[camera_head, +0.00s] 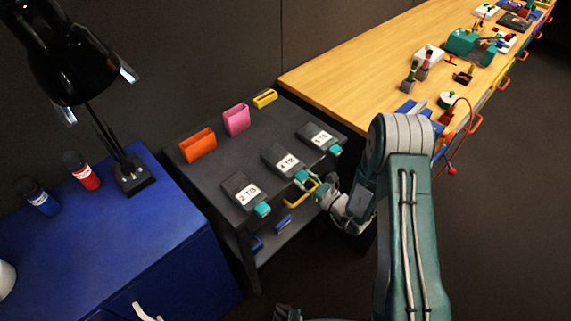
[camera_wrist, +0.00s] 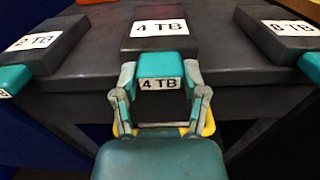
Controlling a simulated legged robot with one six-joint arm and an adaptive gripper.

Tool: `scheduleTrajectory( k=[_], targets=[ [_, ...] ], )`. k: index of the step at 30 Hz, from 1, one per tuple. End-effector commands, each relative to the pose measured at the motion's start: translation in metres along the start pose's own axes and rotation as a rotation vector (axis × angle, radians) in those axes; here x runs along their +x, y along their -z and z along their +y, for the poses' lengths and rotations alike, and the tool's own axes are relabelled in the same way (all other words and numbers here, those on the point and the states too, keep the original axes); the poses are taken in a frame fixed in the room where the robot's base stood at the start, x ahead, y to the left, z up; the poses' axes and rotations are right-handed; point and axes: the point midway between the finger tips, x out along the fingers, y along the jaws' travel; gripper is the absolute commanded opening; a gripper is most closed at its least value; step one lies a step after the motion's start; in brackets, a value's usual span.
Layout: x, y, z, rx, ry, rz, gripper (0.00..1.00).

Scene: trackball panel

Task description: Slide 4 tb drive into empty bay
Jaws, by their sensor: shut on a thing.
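The 4 TB drive (camera_wrist: 160,66) is a teal block with a white "4 TB" label on its front. It also shows in the head view (camera_head: 301,175). My gripper (camera_wrist: 160,78) is shut on it, one finger on each side; in the head view my gripper (camera_head: 310,184) is at the table's front edge. Directly behind the drive is a black housing labelled 4 TB (camera_wrist: 158,43), also in the head view (camera_head: 270,156). The drive lines up with its front. How far the drive's back end reaches inside is hidden.
Orange (camera_head: 198,146), pink (camera_head: 237,120) and yellow (camera_head: 265,98) holders stand behind. A yellow handle (camera_head: 300,197) lies close under my gripper.

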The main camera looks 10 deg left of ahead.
Motion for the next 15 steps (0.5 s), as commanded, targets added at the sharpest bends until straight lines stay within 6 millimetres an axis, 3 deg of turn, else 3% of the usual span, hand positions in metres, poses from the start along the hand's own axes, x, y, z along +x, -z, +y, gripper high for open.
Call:
scheduleTrajectory(
  k=[15],
  targets=[
    [0.0,-0.023,0.0,-0.002,0.0,-0.002,0.11]
  ],
)
